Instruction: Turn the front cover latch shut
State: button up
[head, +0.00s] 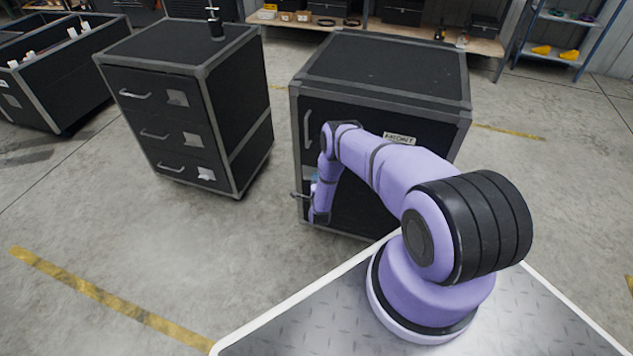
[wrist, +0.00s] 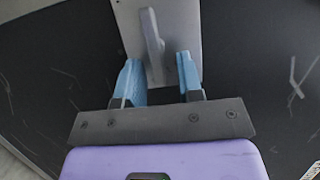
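The latch (wrist: 152,35) is a grey lever on a light grey plate (wrist: 185,20) fixed to a black panel. In the wrist view the lever runs nearly straight up and down, with a slight tilt. My gripper (wrist: 157,66) is open, its two blue fingers on either side of the lever's lower end. A gap shows on both sides, so the fingers are not closed on it. In the head view my arm reaches the left part of the front of the black case (head: 380,110); it hides most of the latch area there.
The case front has a vertical handle (head: 308,130) at upper left and a white label (head: 400,138). A black drawer cabinet (head: 235,110) stands to the left, with clear floor (head: 190,250) in front. Shelving (head: 560,35) stands at the back.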

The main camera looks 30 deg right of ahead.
jog(key=shift+s, duration=0.1)
jog(key=v, duration=1)
jog(key=shift+s+a, duration=0.2)
jog(key=shift+s, duration=0.05)
dwell(0.3)
